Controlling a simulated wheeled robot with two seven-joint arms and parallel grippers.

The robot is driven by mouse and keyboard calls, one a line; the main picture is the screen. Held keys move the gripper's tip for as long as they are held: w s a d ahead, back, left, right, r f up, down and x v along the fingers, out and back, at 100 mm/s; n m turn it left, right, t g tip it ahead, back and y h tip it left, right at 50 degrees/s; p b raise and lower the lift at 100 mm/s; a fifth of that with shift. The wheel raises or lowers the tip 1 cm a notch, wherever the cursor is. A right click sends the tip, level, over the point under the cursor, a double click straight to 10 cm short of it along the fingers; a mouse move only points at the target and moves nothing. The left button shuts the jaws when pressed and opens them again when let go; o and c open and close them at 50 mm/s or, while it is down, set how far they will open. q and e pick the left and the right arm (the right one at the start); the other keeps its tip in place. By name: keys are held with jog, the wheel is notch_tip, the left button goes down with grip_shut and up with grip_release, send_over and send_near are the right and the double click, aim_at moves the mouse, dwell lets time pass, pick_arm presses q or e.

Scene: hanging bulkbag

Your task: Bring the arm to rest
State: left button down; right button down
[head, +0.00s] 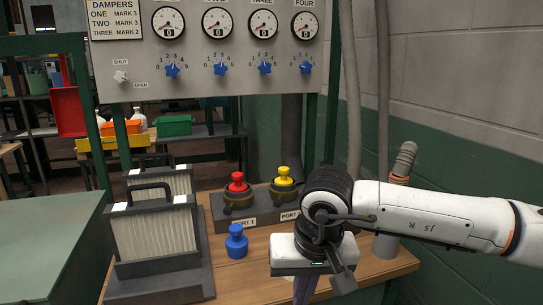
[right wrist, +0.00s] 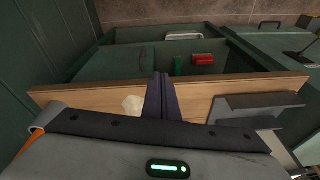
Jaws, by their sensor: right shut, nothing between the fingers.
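My right arm (head: 440,215) comes in from the right, bent at a black joint over the right part of the wooden bench. My right gripper (head: 304,290) points down at the bench's front edge, partly cut off by the bottom of the head view. In the right wrist view its dark fingers (right wrist: 162,98) are together with nothing between them, over the bench edge. My left gripper is not in view.
The wooden bench (head: 258,268) holds a blue knob-topped piece (head: 237,241), red (head: 237,182) and yellow (head: 284,176) plugs on ports, and filters (head: 152,232) in a rack. A gauge panel (head: 215,75) stands behind. A grey pipe (head: 386,245) stands beside my forearm.

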jog(key=s+a+f+m+g+y, duration=0.35)
jog(key=s+a+g+y, duration=0.2)
jog(key=s+a, duration=0.65)
jog(key=s+a+r+m+y, duration=0.5)
jog(key=a+r+m+y, duration=0.55)
jog(key=m+y, duration=0.2)
jog(key=w+d+f+m+t+h, duration=0.15)
jog(key=w+d+m+t, duration=0.55)
jog(key=m, duration=0.7)
jog(key=w+d+f+m+t, duration=0.2)
jog(key=w+d+m+t, duration=0.25)
jog(key=m+t, duration=0.8)
jog(key=w+d+f+m+h, duration=0.2)
jog(key=d+f+m+h, duration=0.5)
jog(key=f+m, duration=0.5)
jog(key=s+d+f+m+g+h, duration=0.4)
jog(key=s+d+f+m, duration=0.3)
jog(key=f, duration=0.5)
jog(key=s+d+f+m+g+h, duration=0.3)
jog(key=s+d+f+m, duration=0.4)
jog(key=s+f+m, duration=0.2)
notch_tip(320, 180, down, 3)
jog(key=shift+s+d+r+g+h, duration=0.15)
jog(key=shift+s+d+g+h, duration=0.25)
jog(key=shift+s, duration=0.35)
